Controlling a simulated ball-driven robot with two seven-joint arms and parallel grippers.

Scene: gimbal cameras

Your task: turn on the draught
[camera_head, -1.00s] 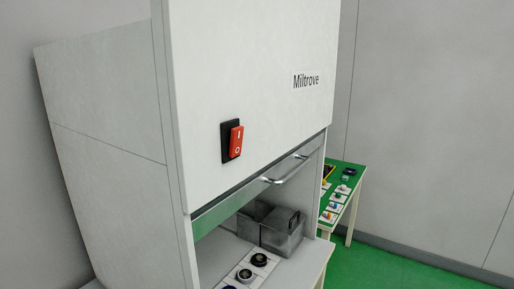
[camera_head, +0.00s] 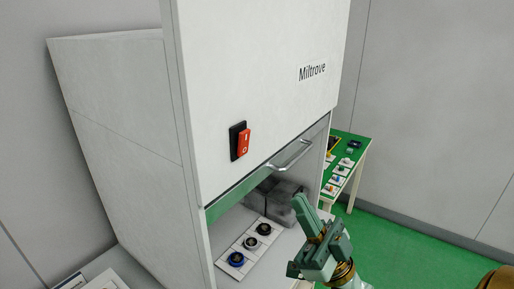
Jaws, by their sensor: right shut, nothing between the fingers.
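The red rocker switch (camera_head: 244,142) sits in a black plate on the white front of the hood (camera_head: 270,60), left of the "Miltrove" label (camera_head: 312,71). It bears a mark at its top and one at its bottom; I cannot tell surely which half is pressed. My right gripper (camera_head: 301,205) is shut and empty. It shows below and to the right of the switch, in front of the hood's opening, and is apart from the switch. My left gripper is not in view.
A metal bar handle (camera_head: 293,155) sticks out along the sash below the switch. Inside the hood are grey metal boxes (camera_head: 264,190) and a white strip with round dark pieces (camera_head: 250,243). A green-topped table (camera_head: 357,151) with small items stands behind at the right.

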